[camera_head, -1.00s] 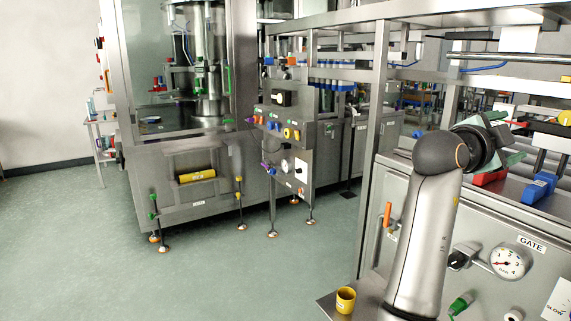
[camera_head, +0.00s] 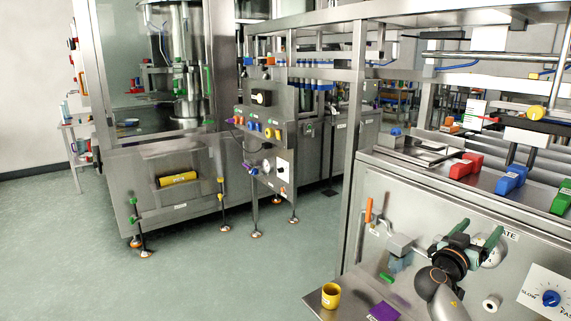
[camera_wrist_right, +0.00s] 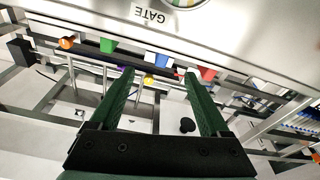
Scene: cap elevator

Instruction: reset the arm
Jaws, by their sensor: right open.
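My right gripper (camera_head: 480,229) is at the lower right of the head view, in front of the steel machine panel (camera_head: 375,180). Its two green fingers are spread and point up towards the panel, with nothing between them. In the right wrist view the fingers (camera_wrist_right: 158,74) also stand apart and empty, below the upside-down GATE label (camera_wrist_right: 150,15). The gripper and wrist cover part of the panel, including most of the gauge (camera_head: 490,250) and the start of its GATE label. My left gripper is not in view.
A yellow cup (camera_head: 331,295) and a purple block (camera_head: 384,312) are on the low steel shelf. An orange handle (camera_head: 369,210) and a blue knob (camera_head: 551,298) are on the panel. Red (camera_head: 466,166), blue (camera_head: 511,179) and green (camera_head: 562,198) blocks line the ledge above. Open floor is at left.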

